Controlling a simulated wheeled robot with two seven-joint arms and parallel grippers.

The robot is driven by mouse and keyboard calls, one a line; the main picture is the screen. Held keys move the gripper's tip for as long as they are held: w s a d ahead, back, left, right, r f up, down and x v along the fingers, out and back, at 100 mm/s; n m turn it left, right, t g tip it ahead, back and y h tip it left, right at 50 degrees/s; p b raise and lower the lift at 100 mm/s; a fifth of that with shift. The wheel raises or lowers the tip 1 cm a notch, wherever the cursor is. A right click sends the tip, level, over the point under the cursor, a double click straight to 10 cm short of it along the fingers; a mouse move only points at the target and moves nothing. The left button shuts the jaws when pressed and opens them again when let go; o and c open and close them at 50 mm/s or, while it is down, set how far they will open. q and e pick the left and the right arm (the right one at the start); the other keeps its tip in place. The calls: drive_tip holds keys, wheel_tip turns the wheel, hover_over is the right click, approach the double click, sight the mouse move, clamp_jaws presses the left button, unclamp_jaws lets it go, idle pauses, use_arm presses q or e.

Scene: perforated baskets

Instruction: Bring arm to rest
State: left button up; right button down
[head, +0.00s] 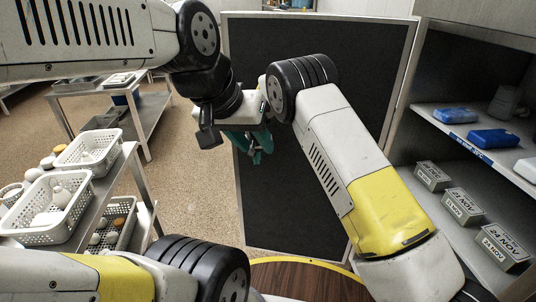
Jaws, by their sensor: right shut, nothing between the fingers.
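My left arm comes in from the left, and its black wrist hangs in the upper middle of the head view. My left gripper (209,137) is at its lower end, partly hidden and overlapped with my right wrist, so its opening cannot be told. My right arm reaches up from the lower right and bends at a black joint. My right gripper (257,152), with teal fingers, points down close beside the left one. It is shut and holds nothing. Whether the two wrists touch cannot be told.
A dark panel (315,45) stands behind the arms. At left, a metal cart (131,152) carries white perforated baskets (32,236) with pale items. A shelf (415,113) at right holds blue items (493,138) and grey labelled boxes (463,206). A round wooden top (312,280) is below.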

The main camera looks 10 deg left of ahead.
drive_tip(key=s+d+r+m, duration=0.1)
drive_tip(key=s+d+r, duration=0.1)
drive_tip(key=d+r, duration=0.45)
drive_tip(key=s+d+r, duration=0.1)
drive_tip(key=d+r, duration=0.3)
drive_tip(key=r, duration=0.6)
drive_tip(key=s+d+r+m+y, duration=0.1)
drive_tip(key=s+d+r, duration=0.7)
drive_tip(key=d+r, duration=0.45)
drive_tip(key=s+d, duration=0.5)
drive_tip(key=s, duration=0.3)
drive_tip(key=s+d+r+t, duration=0.1)
drive_tip(key=s+d, duration=0.5)
drive_tip(key=s, duration=0.3)
drive_tip(key=s+d+m+t, duration=0.1)
drive_tip(key=s+d, duration=0.4)
drive_tip(key=s, duration=0.3)
drive_tip(key=shift+s+d+r, duration=0.15)
drive_tip(key=shift+r, duration=0.25)
